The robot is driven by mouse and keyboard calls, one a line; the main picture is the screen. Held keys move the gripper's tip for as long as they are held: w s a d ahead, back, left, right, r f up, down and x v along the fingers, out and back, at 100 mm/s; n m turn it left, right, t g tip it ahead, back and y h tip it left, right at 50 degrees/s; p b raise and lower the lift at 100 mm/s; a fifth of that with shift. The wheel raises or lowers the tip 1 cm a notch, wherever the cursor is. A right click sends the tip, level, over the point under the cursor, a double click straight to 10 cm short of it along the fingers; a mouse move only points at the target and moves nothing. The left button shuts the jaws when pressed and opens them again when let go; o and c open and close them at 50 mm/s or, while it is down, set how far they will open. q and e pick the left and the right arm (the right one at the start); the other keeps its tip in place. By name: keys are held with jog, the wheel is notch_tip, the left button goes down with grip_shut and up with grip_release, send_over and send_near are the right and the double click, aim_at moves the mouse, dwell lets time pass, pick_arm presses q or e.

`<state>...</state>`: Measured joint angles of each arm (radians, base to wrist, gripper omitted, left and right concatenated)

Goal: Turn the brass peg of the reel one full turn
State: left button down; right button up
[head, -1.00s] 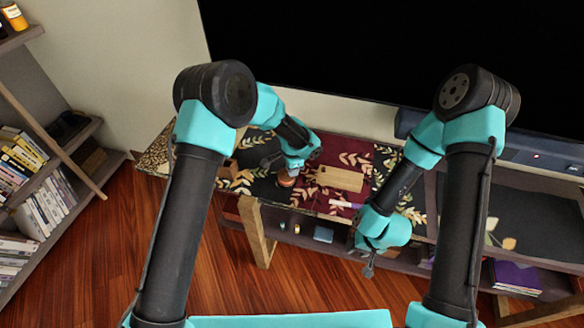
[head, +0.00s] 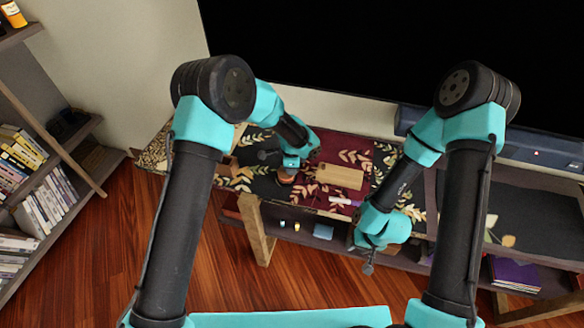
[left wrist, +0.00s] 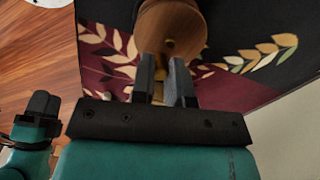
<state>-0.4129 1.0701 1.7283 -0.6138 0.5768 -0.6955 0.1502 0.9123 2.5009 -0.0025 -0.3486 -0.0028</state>
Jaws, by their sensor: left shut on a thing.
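The reel is a round brown wooden disc (left wrist: 172,22) at the top middle of the left wrist view. In the head view the reel (head: 285,178) is small and partly hidden under my left gripper (head: 289,168). My left gripper's two dark fingers (left wrist: 167,76) reach to the reel's near edge and are shut on the peg, which they mostly hide. A little brass colour shows by the fingertips. My right gripper (head: 368,267) hangs in front of the table's front edge, away from the reel; its jaws are too small to read.
A wooden block (head: 340,176) and a pale marker-like stick (head: 345,201) lie right of the reel on the patterned cloth. A soundbar (head: 530,150) runs along the back right. A bookshelf (head: 40,175) stands at the left.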

pick_arm(q)
jog(key=c, duration=1.1)
grip_release()
notch_tip(320, 180, up, 17)
jog(key=shift+r, duration=0.2)
